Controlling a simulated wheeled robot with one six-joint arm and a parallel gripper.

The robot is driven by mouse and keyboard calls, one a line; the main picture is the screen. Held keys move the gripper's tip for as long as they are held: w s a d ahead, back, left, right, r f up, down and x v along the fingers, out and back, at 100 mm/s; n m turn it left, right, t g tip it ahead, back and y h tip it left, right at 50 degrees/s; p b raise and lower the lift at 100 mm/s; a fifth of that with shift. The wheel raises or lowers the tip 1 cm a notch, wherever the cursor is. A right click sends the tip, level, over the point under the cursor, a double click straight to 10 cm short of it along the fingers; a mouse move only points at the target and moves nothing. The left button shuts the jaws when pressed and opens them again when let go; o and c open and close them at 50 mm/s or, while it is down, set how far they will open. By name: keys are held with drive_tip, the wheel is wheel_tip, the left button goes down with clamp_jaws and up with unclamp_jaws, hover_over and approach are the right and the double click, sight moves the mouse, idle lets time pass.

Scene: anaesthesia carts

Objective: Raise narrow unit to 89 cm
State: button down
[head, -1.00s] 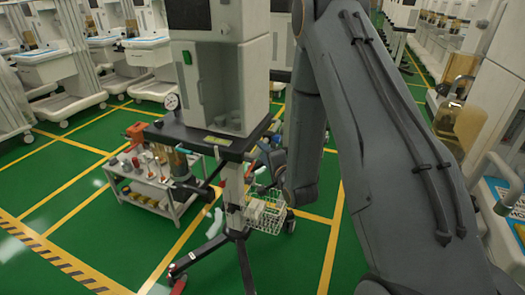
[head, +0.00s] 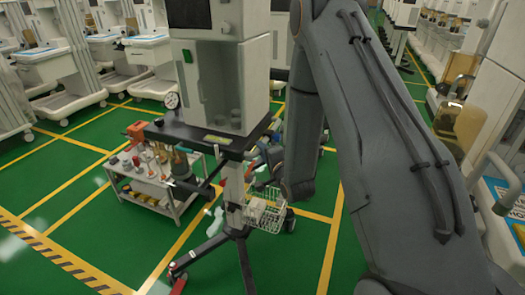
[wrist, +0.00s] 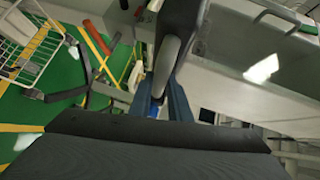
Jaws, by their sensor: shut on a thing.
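The narrow unit (head: 227,85) is a pale grey cabinet on a dark platform (head: 217,139). A pale column (head: 234,190) carries it, on a base with dark splayed legs (head: 207,248). A round gauge (head: 172,100) sits at the platform's left edge. In the wrist view my gripper (wrist: 168,98) is shut on a grey lever (wrist: 168,58), which runs up between its fingers under a dark rounded part. In the head view my forearm comes down right of the column, and my fingers are not clearly visible there. No height reading is legible.
A wire basket (head: 264,210) hangs beside the column, near my arm. A low white trolley (head: 165,191) with bottles and tools stands behind left. More carts (head: 58,75) line the back left, and other equipment (head: 470,120) is close on the right. Green floor is open at front left.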

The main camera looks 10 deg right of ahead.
wheel_tip(320, 180, up, 4)
drive_tip(key=shift+p, duration=0.7)
drive_tip(key=c, duration=1.6)
unclamp_jaws()
drive_tip(key=shift+f, duration=0.1)
drive_tip(key=shift+c, duration=0.2)
drive_tip(key=b+v, duration=0.1)
drive_tip(key=v, duration=0.7)
drive_tip(key=shift+f, duration=0.1)
